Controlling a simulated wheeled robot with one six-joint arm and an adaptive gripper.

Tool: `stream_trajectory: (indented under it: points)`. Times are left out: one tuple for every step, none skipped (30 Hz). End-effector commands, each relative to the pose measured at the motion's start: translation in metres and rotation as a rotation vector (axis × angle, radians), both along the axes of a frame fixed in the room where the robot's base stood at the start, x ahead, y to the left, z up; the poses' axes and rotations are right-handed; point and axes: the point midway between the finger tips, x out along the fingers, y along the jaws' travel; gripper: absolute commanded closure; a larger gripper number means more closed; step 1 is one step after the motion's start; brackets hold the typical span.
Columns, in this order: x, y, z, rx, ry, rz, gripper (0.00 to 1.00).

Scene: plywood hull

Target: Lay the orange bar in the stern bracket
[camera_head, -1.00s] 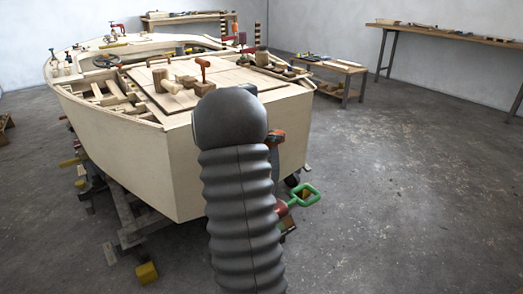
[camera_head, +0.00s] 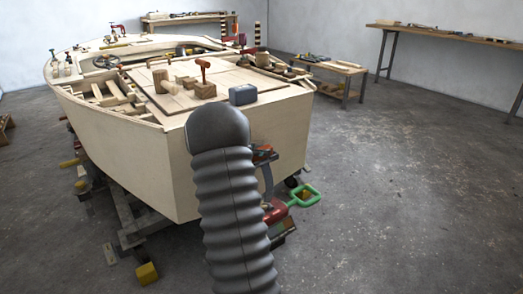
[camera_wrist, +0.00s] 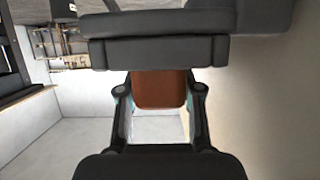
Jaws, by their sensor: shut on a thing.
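In the wrist view my gripper (camera_wrist: 160,98) is shut on the orange bar (camera_wrist: 160,88), which shows as a brown-orange block between the two dark fingers. Dark parts hide its upper end. In the head view a small orange-red patch (camera_head: 263,152) shows just right of my arm's grey joint, in front of the hull's stern; I cannot tell whether it is the bar. The pale plywood hull (camera_head: 230,165) stands behind my arm. I cannot make out the stern bracket; my arm covers part of the stern.
A grey block (camera_head: 243,94) and several wooden pieces lie on the stern deck (camera_head: 270,80). A green handle (camera_head: 305,195) shows low, right of the stern. A low bench (camera_head: 340,68) stands behind. The floor to the right is open.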

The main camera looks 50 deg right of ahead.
Motion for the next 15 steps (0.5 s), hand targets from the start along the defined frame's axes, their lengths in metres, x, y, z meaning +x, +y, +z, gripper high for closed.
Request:
stream_trajectory:
  points:
    - [0.0,-0.0001,-0.0004,0.0,0.0,0.0,1.0]
    - [0.0,0.0,-0.0012,0.0,0.0,0.0,1.0]
    - [0.0,0.0,-0.0024,0.0,0.001,0.0,1.0]
    - [0.0,0.0,-0.0031,0.0,0.001,0.0,0.63]
    - [0.0,0.0,-0.0028,0.0,0.001,0.0,0.55]
    - [0.0,0.0001,-0.0028,0.0,0.001,0.0,0.45]
    - [0.0,0.0,-0.0027,0.0,0.001,0.0,0.4]
    - [0.0,0.0,-0.0027,0.0,0.001,0.0,0.4]
    - [0.0,0.0,-0.0027,0.0,0.001,0.0,0.4]
    - [0.0,0.0,-0.0027,0.0,0.001,0.0,0.4]
    - [0.0,0.0,-0.0027,0.0,0.001,0.0,0.4]
    - [0.0,0.0001,-0.0027,0.0,0.001,0.0,0.4]
    - [0.0,0.0001,-0.0027,0.0,0.001,0.0,0.4]
    - [0.0,0.0001,-0.0027,0.0,0.001,0.0,0.4]
    - [0.0,0.0001,-0.0024,0.0,0.001,0.0,0.4]
